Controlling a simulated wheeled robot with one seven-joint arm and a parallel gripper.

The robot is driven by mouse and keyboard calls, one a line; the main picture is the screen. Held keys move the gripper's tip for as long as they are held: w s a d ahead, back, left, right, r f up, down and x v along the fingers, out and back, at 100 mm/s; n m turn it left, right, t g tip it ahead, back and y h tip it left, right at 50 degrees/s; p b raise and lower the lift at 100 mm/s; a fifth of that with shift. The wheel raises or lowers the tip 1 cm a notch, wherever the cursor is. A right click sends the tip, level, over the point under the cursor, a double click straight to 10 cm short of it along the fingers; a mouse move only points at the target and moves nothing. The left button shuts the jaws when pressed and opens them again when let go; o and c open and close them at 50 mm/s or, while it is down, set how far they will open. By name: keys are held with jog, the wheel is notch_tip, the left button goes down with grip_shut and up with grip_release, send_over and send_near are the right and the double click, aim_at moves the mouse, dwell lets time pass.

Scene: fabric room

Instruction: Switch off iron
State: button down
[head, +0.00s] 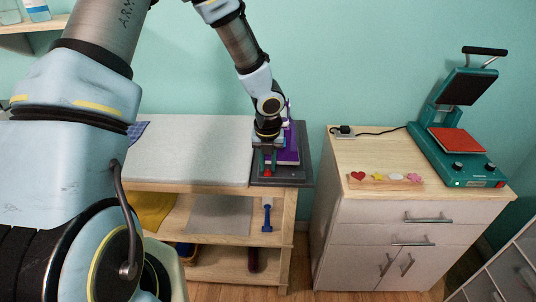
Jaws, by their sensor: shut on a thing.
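The purple iron (289,152) sits on a dark grey pad (303,177) at the right end of the ironing table. My gripper (268,163) reaches down from above at the iron's left side. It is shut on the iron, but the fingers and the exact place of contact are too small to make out. My arm and gripper hide the iron's left part. A small red and green detail shows low beside the gripper; I cannot tell what it belongs to. No switch or indicator light on the iron can be read.
A light grey ironing surface (195,150) lies left of the pad. Shelves below hold yellow cloth (152,210) and a blue tool (267,216). Across a gap at right, a cabinet (395,218) bears a teal heat press (460,152), small colored shapes and a wall-side socket (342,132).

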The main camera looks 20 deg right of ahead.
aim_at(268, 173)
jog(key=shift+w+r, duration=0.1)
jog(key=c, duration=0.7)
grip_release()
jog(key=r, duration=0.3)
jog(key=s+r, duration=0.1)
jog(key=r, duration=0.6)
jog(key=shift+s+a+r, duration=0.2)
jog(key=shift+a+r, duration=0.1)
